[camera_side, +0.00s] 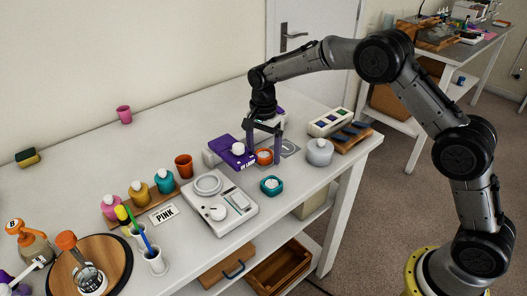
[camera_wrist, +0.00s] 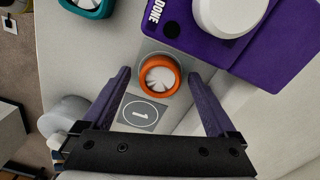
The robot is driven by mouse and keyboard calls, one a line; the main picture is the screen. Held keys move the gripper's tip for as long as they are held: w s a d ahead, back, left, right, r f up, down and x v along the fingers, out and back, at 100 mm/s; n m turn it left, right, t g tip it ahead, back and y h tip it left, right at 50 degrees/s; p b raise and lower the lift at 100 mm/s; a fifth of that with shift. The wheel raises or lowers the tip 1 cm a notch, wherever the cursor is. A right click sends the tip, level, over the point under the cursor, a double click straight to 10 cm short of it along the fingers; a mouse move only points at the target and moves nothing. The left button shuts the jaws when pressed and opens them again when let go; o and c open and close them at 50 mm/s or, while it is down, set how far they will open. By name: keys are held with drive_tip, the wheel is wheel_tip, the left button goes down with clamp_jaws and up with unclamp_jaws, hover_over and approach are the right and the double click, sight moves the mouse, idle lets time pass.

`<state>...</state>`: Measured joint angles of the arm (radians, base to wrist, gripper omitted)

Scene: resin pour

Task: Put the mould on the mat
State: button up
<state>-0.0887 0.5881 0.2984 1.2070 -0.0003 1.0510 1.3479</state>
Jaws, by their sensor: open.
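An orange round mould (camera_side: 264,156) with pale, streaked contents sits upright by the purple block marked DONE. It also shows in the wrist view (camera_wrist: 173,67), over part of a grey patch. A grey square mat (camera_side: 290,148) with a ringed figure 1 lies just right of the mould; it also shows in the wrist view (camera_wrist: 133,122). My gripper (camera_side: 264,152) is open and low over the mould. In the wrist view its fingertips (camera_wrist: 159,75) stand either side of the mould, with gaps. A teal mould (camera_side: 271,185) stands apart, nearer the table's front edge.
The purple DONE block (camera_side: 231,152) with a white knob stands close left of the mould. A grey lidded pot (camera_side: 319,152) and a white swatch box (camera_side: 328,122) are to the right. A white scale (camera_side: 222,208) and an orange cup (camera_side: 184,166) are to the left.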

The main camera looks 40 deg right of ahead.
drive_tip(key=s+d+r+n+t, duration=0.1)
drive_tip(key=s+r, duration=0.2)
drive_tip(key=r, duration=0.6)
drive_tip(key=s+r+n, duration=0.2)
drive_tip(key=s+r, duration=0.1)
drive_tip(key=r, duration=0.6)
drive_tip(key=s+d+r+n+t, duration=0.2)
drive_tip(key=s+r+n, duration=0.15)
drive_tip(key=s, duration=0.65)
drive_tip(key=s+d+f+n+t, duration=0.1)
drive_tip(key=s+n, duration=0.3)
drive_tip(key=s, duration=0.6)
drive_tip(key=s+f+n+t, duration=0.1)
drive_tip(key=s+f+n, duration=0.3)
drive_tip(key=s, duration=0.6)
drive_tip(key=shift+s+d+t, duration=0.15)
drive_tip(key=shift+d+t, duration=0.15)
drive_tip(key=shift+d, duration=0.05)
